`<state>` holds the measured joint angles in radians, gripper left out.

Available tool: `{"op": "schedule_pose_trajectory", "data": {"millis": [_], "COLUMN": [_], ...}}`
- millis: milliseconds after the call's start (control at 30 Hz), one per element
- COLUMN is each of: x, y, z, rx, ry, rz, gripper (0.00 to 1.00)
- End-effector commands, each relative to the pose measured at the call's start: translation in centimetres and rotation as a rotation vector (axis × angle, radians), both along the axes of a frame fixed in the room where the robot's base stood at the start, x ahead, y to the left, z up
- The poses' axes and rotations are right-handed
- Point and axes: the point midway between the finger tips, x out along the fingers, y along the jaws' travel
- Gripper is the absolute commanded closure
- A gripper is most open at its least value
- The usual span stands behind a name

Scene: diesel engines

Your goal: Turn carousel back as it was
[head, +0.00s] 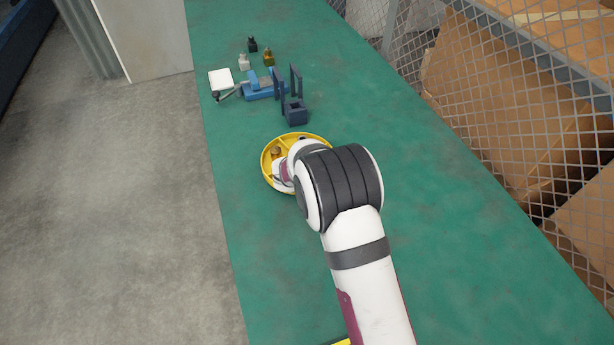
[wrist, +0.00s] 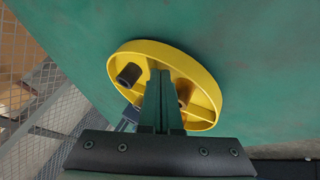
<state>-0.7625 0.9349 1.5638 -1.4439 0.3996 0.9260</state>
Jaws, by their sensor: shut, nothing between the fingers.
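The carousel (head: 267,157) is a round yellow tray with a raised rim and dividing walls, lying on the green bench. In the head view my arm hides its right part. In the wrist view the carousel (wrist: 205,78) shows a dark cylindrical part (wrist: 129,75) in the left compartment and a brownish part (wrist: 185,92) just right of my fingers. A brown part (head: 276,151) also shows in the head view. My gripper (wrist: 160,74) is shut and empty, with its fingers over the carousel near a dividing wall. I cannot tell whether they touch it.
Behind the carousel stand a dark blue upright bracket (head: 294,108) and a blue device (head: 259,88) with a white square plate (head: 221,79). Several small parts (head: 252,45) stand further back. Wire mesh and cardboard boxes (head: 490,105) line the right. Bench (head: 450,250) right of my arm is clear.

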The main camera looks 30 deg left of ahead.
Motion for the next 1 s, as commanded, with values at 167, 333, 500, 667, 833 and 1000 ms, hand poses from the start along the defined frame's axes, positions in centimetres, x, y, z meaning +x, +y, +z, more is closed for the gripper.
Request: {"op": "schedule_pose_trajectory", "data": {"millis": [167,333,500,667,833,1000], "x": [0.0,0.1,0.3,0.7,1.2,1.9], "y": [0.0,-0.1,-0.3,-0.7,-1.1,-1.5], "z": [0.0,0.1,0.1,0.1,0.0,0.1], "rx": [0.001,0.000,0.000,0.000,-0.001,0.000], "ry": [0.000,-0.001,0.000,0.000,0.000,-0.001], "rz": [-0.001,-0.001,-0.002,-0.002,-0.002,0.018], "gripper": [1.00,1.00,1.00,1.00,1.00,1.00]}}
